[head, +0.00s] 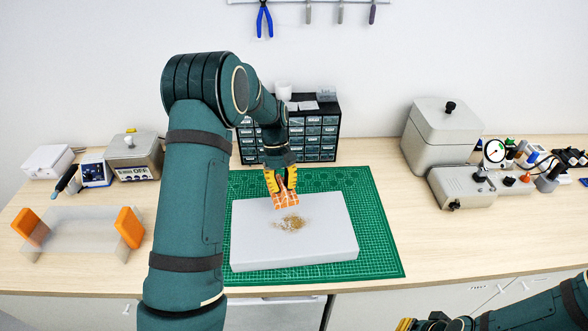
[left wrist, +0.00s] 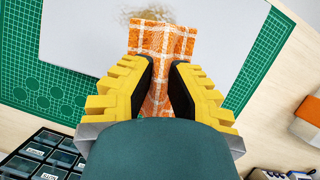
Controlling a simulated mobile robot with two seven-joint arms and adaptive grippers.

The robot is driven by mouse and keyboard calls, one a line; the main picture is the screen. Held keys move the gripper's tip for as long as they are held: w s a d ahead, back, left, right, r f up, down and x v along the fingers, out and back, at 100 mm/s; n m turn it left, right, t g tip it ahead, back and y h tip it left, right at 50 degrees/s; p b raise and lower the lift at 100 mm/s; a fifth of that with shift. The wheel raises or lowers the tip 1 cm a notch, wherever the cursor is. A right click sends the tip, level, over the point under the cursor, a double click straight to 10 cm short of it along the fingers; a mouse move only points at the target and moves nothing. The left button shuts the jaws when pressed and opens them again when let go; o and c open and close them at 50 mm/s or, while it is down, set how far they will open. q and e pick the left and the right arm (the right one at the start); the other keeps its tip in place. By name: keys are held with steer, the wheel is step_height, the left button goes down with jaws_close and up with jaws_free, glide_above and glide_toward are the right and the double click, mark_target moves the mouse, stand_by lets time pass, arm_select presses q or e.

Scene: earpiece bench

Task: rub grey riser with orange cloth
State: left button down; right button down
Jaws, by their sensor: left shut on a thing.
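The grey riser (head: 325,240) is a flat block lying on the green cutting mat, with a brownish smudge (head: 292,222) near the middle of its top. My left gripper (head: 282,190) is shut on the orange checked cloth (head: 286,201) at the riser's far edge. In the left wrist view, the cloth (left wrist: 160,50) hangs out between the yellow fingers (left wrist: 162,85) and its end overlaps the smudge's edge; I cannot tell whether it touches the riser. Part of my right gripper (head: 405,324) shows at the bottom edge, its fingertips mostly cut off.
The green mat (head: 378,245) lies on a wooden bench. A dark drawer cabinet (head: 322,130) stands behind it. A clear holder with orange ends (head: 80,230) is at left. A grey lidded box (head: 445,130) and instruments are at right.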

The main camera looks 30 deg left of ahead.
mark_target(288, 243)
arm_select(q)
steer(key=shift+w, duration=0.1)
steer(key=shift+s+f, duration=0.2)
steer(key=shift+f, duration=0.5)
step_height(288, 243, down, 4)
steer(key=shift+w+r+b, duration=0.1)
steer(key=shift+r+b, duration=0.05)
steer(key=shift+b, duration=0.7)
steer(key=shift+f, duration=0.4)
steer(key=shift+f+b, duration=0.8)
steer(key=shift+f, duration=0.15)
steer(key=shift+s+d+r+p, duration=0.1)
steer(key=shift+s+d+p, duration=0.05)
steer(key=shift+s+d, duration=0.35)
steer(key=shift+s+d+r+p, duration=0.15)
steer(key=shift+s+d, duration=0.15)
steer(key=shift+s, duration=0.3)
steer(key=shift+s+d+f+p, duration=0.1)
steer(key=shift+s+d, duration=0.6)
steer(key=shift+s, duration=0.3)
steer(key=shift+s+d+f+p, duration=0.1)
steer(key=shift+s+d+p, duration=0.05)
steer(key=shift+s+d, duration=0.7)
steer(key=shift+s+d+f+p, duration=0.1)
steer(key=shift+s+d, duration=0.45)
steer(key=shift+s, duration=0.6)
